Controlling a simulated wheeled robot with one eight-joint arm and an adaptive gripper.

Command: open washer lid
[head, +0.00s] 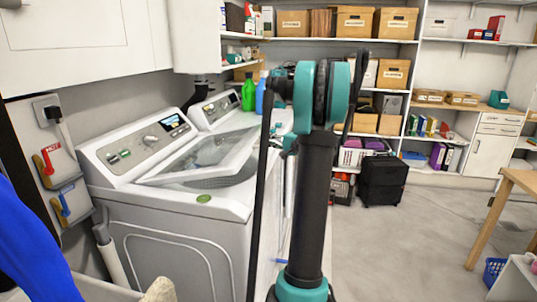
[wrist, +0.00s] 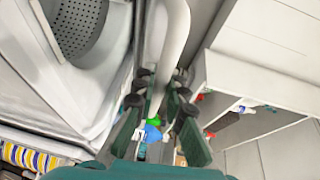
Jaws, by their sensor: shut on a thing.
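The near white washer (head: 165,235) stands at the left in the head view, with its control panel at the back. Its lid (head: 205,152), a white frame with a clear pane, is tilted up, and part of the drum shows below. In the wrist view the perforated drum (wrist: 78,22) is at upper left. My gripper (wrist: 165,80) has a finger on each side of a white, rounded strip, apparently the lid's edge (wrist: 168,40), and is shut on it. In the head view my arm hides the gripper and where it meets the lid.
A second white machine (head: 217,108) stands behind the washer, with a green bottle (head: 248,95) and a blue bottle (head: 261,93) near it. White shelving with boxes lines the back wall. A black suitcase (head: 382,182) stands on the floor.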

